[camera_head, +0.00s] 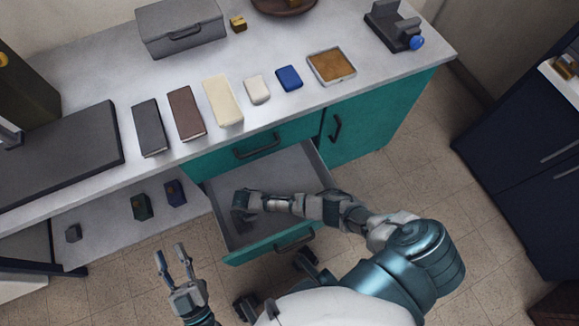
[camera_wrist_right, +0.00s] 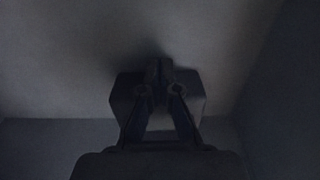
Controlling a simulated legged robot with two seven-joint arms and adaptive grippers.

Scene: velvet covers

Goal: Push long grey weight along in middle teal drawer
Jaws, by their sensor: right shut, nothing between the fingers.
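The teal drawer (camera_head: 242,256) stands pulled out below the counter, with a pale grey inside. My right arm reaches into it from the right, and my right gripper (camera_head: 243,207) is low at the drawer's left side. In the right wrist view my right gripper (camera_wrist_right: 158,65) is shut, with nothing between its fingers. A dark block (camera_wrist_right: 194,82), which looks like the grey weight, lies right behind the fingertips. The picture is too dark to tell whether they touch. My left gripper (camera_head: 171,251) is open and empty, left of the drawer.
The drawer's walls close in around my right gripper. Above are a closed teal drawer (camera_head: 285,136) and a teal cupboard door (camera_head: 365,130). Several books and small blocks lie on the counter (camera_head: 300,105). A lower shelf (camera_head: 105,228) holds small dark weights.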

